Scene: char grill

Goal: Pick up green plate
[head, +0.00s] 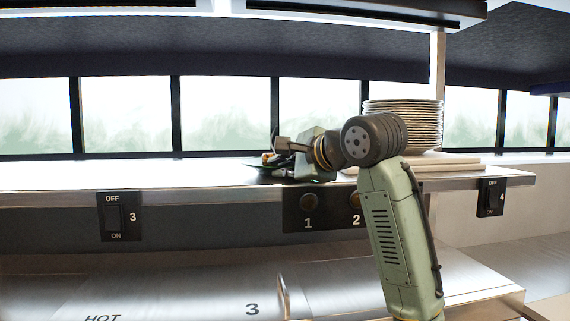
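My gripper (272,158) is over the steel shelf, left of the plate stack, and my arm reaches up to it from the lower right. A thin dark green rim, which looks like the green plate (257,166), shows at shelf height beside and below the fingers. Most of the plate is hidden behind my gripper and wrist. Small orange and dark shapes show at the fingertips; I cannot tell what they are. I cannot tell whether the fingers are open, shut or touching the plate.
A tall stack of pale plates (418,125) stands on a light board (455,162) to the right. The steel shelf (120,177) is clear on the left. Switch panels (120,216) line its front. A steel surface marked HOT (180,290) lies below. A hood hangs above.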

